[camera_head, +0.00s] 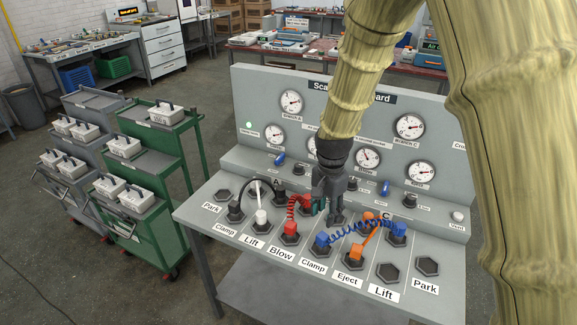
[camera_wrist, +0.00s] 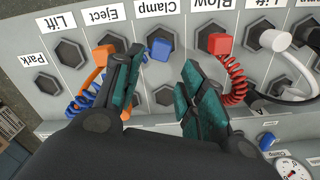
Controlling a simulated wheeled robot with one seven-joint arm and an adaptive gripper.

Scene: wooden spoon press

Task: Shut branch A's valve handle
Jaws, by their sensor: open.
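A small blue valve handle (camera_head: 279,159) sits on the upright ledge at the left of the console, below the left-hand gauges. I take it for branch A's handle, but its label is too small to read. A blue handle also shows in the wrist view (camera_wrist: 267,138), low at the right. A second blue handle (camera_head: 385,187) sits further right on the ledge. My gripper (camera_head: 327,212) is over the sloping console, in front of and right of the left handle and apart from it. In the wrist view my gripper (camera_wrist: 160,80) is open, with nothing between its fingers.
Coiled red (camera_head: 299,207) and blue (camera_head: 345,232) hoses, an orange hose (camera_head: 364,239), and black and white hoses are plugged into the console around my gripper. Gauges (camera_head: 291,102) line the back panel. Green and grey carts (camera_head: 150,150) with weights stand at left.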

